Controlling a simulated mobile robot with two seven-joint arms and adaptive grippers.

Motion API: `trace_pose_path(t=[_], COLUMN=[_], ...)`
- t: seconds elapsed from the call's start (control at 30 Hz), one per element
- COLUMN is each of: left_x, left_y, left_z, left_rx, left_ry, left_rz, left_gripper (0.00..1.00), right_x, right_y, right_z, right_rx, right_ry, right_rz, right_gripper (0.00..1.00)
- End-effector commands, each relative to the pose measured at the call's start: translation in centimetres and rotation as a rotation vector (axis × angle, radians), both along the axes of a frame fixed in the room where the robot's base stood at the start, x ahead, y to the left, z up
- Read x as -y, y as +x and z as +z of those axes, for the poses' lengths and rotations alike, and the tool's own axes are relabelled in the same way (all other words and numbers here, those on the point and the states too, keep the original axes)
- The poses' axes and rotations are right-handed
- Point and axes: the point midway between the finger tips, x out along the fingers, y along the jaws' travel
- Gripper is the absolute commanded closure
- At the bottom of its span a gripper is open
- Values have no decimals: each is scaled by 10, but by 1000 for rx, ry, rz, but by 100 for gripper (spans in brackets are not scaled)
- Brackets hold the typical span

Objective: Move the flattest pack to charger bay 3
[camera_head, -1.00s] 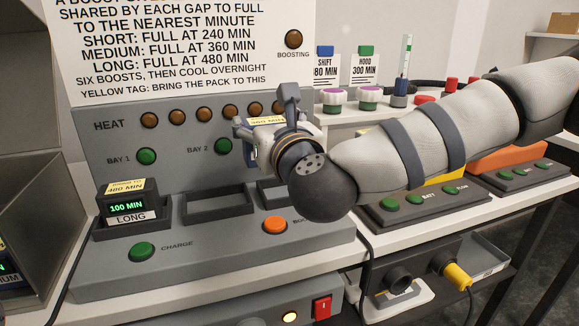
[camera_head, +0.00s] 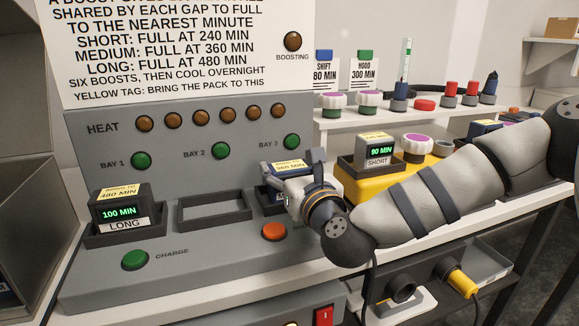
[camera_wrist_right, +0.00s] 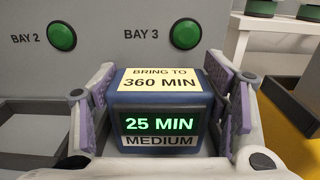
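The blue medium pack (camera_head: 287,169) is at charger bay 3 (camera_head: 268,203), in or just above its tray; its base is hidden. In the right wrist view the medium pack (camera_wrist_right: 161,115) reads 25 MIN, with a "bring to 360 min" label. My right gripper (camera_head: 300,183) has its purple-padded fingers on both sides of it and appears shut on it. The long pack (camera_head: 119,211) sits in bay 1 and reads 100 MIN. The short pack (camera_head: 376,150) stands in a dark holder on a yellow base and reads 90 MIN. My left gripper is out of view.
Bay 2 (camera_head: 214,208) is empty. Green bay buttons and a row of brown heat lamps (camera_head: 198,119) line the charger's back panel. An orange button (camera_head: 274,232) and a green charge button (camera_head: 135,259) are in front.

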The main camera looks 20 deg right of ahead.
Motion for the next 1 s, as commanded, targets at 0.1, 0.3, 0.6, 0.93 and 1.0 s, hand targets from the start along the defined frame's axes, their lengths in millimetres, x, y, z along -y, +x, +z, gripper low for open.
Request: trace_pose_path(t=[0.1,0.3,0.6,0.93,1.0], left_x=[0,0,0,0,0], left_y=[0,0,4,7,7], left_z=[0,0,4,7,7], left_rx=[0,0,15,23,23], left_ry=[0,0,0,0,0], left_rz=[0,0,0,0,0], left_gripper=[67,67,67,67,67], right_x=[0,0,1,3,4], right_y=[0,0,-27,-105,-113], right_z=[0,0,4,2,2], right_rx=[-2,-1,-2,-4,-3], right_ry=[1,1,3,1,1], right_rz=[0,0,1,1,0], right_gripper=[12,12,12,12,12])
